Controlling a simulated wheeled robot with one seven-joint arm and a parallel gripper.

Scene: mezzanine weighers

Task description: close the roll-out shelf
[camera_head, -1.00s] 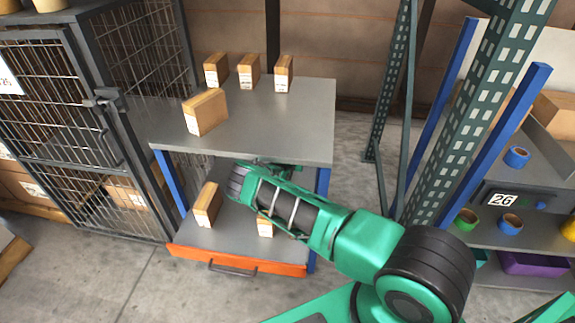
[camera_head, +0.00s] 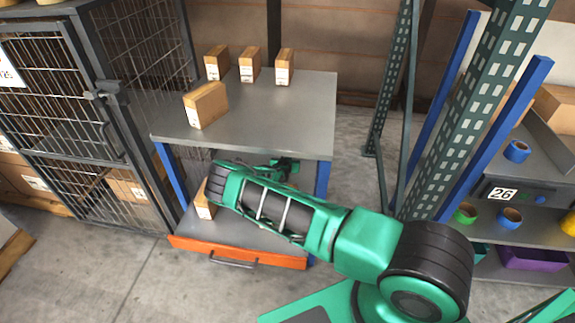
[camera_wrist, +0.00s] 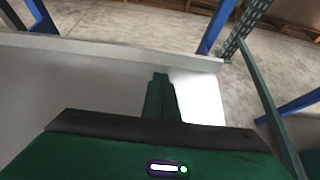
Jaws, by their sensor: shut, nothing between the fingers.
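The roll-out shelf (camera_head: 236,233) is the lower grey board of the blue-legged table, with an orange front (camera_head: 205,246) and a dark bar handle (camera_head: 233,263). It sticks out forward from under the grey upper top (camera_head: 250,120). One cardboard box (camera_head: 204,204) on the shelf shows, partly behind my arm. My gripper (camera_head: 286,165) is beneath the upper top's front edge, above the shelf, and points toward the back right. In the wrist view my gripper (camera_wrist: 161,88) shows its fingers shut together and empty, over a pale grey surface.
Several cardboard boxes (camera_head: 205,104) stand on the upper top. A dark wire cage (camera_head: 90,110) stands close on the left. A green perforated post (camera_head: 460,130) and a rack with tape rolls (camera_head: 510,218) are on the right. Bare floor lies in front of the shelf.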

